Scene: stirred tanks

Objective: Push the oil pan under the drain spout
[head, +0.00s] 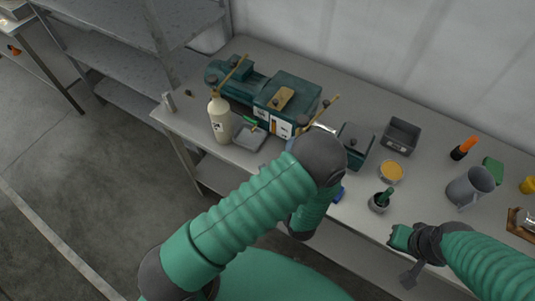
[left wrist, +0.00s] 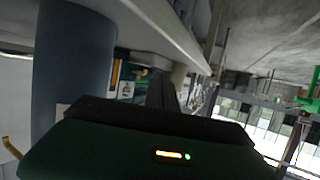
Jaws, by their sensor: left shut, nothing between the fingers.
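The oil pan, a shallow grey tray (head: 245,138), sits on the bench in front of the green machine (head: 284,92). A small green and yellow fitting, seemingly the drain spout (head: 249,122), shows at the pan's back edge; I cannot tell whether the pan is directly below it. A cream bottle (head: 219,120) stands left of the pan. My left arm crosses the head view, its forearm dropping near the bench's front edge and hiding its gripper. In the left wrist view my left gripper (left wrist: 163,92) is shut and empty. My right gripper (head: 408,277) hangs by the bench front, its fingers unclear.
Right of the machine are a dark open bin (head: 402,136), an orange-yellow dish (head: 391,171), a small grey cup (head: 380,201), a grey mug (head: 470,187) and an orange-handled tool (head: 464,147). A grey shelf rack (head: 130,30) stands behind left. A blue-grey cylinder (left wrist: 74,70) is close in the left wrist view.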

